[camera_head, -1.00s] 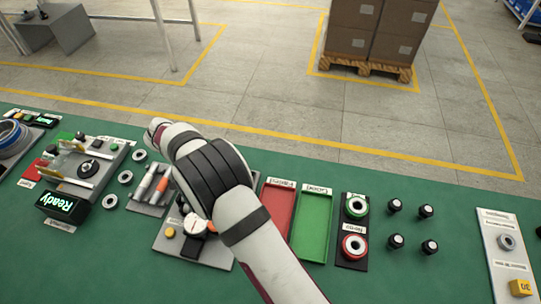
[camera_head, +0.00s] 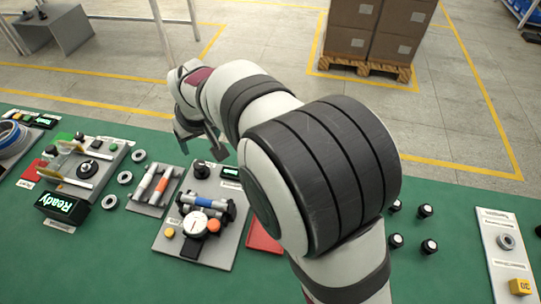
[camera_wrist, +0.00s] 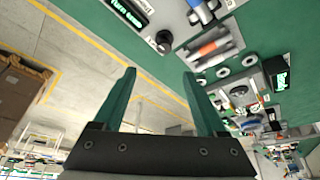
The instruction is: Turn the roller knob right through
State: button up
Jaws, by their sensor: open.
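The roller knob (camera_head: 201,169) is a black round knob at the back edge of a grey fixture plate (camera_head: 219,257). The plate also carries rollers with a blue part (camera_head: 202,202), a white dial gauge (camera_head: 194,224) and a small display (camera_head: 230,172). In the wrist view the knob (camera_wrist: 164,41) is beyond my fingertips, beside the display (camera_wrist: 130,12) with green text starting "Turn". My gripper (camera_head: 198,145) is open and empty, near the knob and apart from it in the wrist view. Its two green-tinted fingers (camera_wrist: 158,74) are spread wide there.
Left of the fixture lie a holder with marker-like cylinders (camera_head: 155,187), several grey rings (camera_head: 125,177) and a "Ready" display (camera_head: 62,207). My arm covers most of the red tray (camera_head: 262,238). Several black knob-like parts (camera_head: 396,241) stand to the right.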

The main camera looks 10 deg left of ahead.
jog(key=s+d+r+m, duration=0.2)
jog(key=d, duration=0.6)
jog(key=s+d+r+m+g+h, duration=0.1)
jog(key=d+m, duration=0.2)
jog(key=d, duration=0.5)
jog(key=shift+s+d+r, duration=0.3)
jog(key=shift+s+r, duration=0.05)
jog(key=shift+s, duration=0.05)
jog(key=n+y, duration=0.1)
jog(key=n, duration=0.5)
send_near(199, 164)
jog(key=shift+t, duration=0.4)
jog(key=x, duration=0.8)
jog(key=shift+s+f, duration=0.3)
grip_shut()
